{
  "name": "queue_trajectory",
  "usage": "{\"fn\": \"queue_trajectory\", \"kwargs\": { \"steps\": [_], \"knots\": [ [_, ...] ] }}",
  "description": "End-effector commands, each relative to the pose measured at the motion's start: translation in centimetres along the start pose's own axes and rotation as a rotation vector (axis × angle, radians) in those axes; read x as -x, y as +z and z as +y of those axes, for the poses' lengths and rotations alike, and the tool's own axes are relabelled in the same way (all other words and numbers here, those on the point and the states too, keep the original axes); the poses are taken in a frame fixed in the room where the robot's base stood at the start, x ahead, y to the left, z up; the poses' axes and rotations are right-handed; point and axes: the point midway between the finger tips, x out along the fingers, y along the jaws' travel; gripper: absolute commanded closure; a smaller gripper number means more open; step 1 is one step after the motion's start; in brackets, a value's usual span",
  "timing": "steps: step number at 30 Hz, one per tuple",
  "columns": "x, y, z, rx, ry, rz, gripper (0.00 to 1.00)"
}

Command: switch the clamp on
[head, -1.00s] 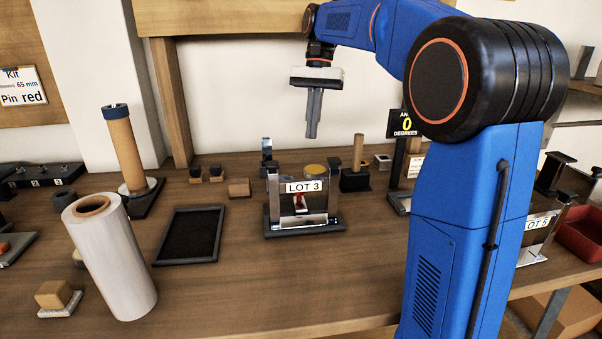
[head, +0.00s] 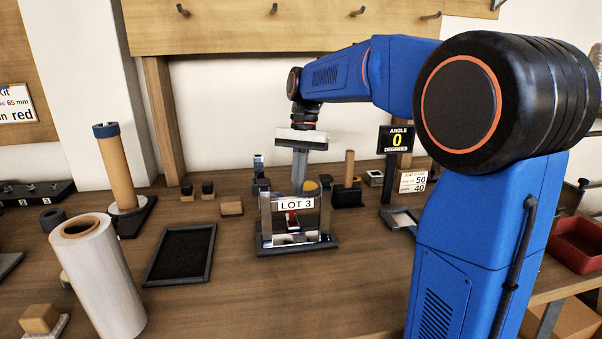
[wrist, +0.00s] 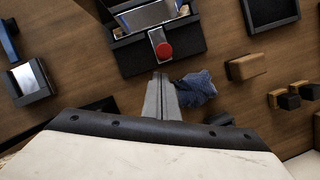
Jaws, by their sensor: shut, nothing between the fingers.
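The LOT 3 fixture (head: 297,244), a metal frame on a dark base, stands mid-bench in the head view. I take it to be the clamp, though only LOT 3 is written on it. A red part (head: 292,216) shows low inside its frame. In the wrist view a round red knob (wrist: 164,49) sits on a metal plate at the fixture's edge. My gripper (head: 298,190) is shut and empty, pointing down behind the LOT 3 label, which hides its tips. In the wrist view its fingertips (wrist: 161,77) appear just below the knob; contact cannot be told.
A crumpled blue cloth (wrist: 196,88) lies beside my fingers in the wrist view. A dark tray (head: 180,256) and a white roll (head: 98,278) stand to the left. The angle display (head: 397,139) reads 0 degrees, behind right. Bare bench lies in front of the fixture.

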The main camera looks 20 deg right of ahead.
Motion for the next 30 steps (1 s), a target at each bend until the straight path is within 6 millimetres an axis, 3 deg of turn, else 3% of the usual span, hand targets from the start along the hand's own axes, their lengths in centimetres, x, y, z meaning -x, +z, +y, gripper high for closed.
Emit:
{"fn": "queue_trajectory", "kwargs": {
  "steps": [6, 20, 30],
  "knots": [
    [-0.8, 1.5, 0.0, 0.0, 0.001, -0.002, 1.0],
    [-0.9, 1.8, 0.1, 0.0, 0.001, -0.002, 1.0],
    [-1.9, 4.8, 1.6, 0.0, 0.0, -0.002, 1.0]
  ]
}}
